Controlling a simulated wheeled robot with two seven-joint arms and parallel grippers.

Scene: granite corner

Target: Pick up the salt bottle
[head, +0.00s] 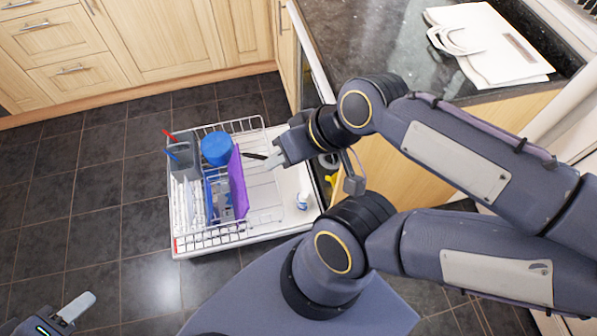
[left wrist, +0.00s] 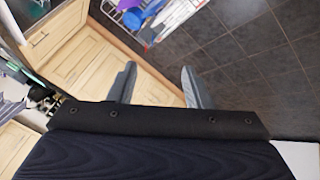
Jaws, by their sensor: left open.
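A small white bottle with blue on it (head: 303,200), which looks like the salt bottle, stands on the pulled-down dishwasher door (head: 290,185), right of the wire rack. My left gripper (head: 80,303) is low at the bottom left of the head view, far from the bottle. In the left wrist view its two fingers (left wrist: 158,85) are apart with nothing between them. My right gripper (head: 265,158) is over the right side of the rack, above and left of the bottle; its finger gap is unclear.
The wire rack (head: 258,122) holds a blue round item (head: 216,148), a purple board (head: 238,182) and white plates. A granite counter (head: 370,40) with a white bag (head: 485,45) is at the upper right. Dark floor tiles (head: 90,190) are clear at left.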

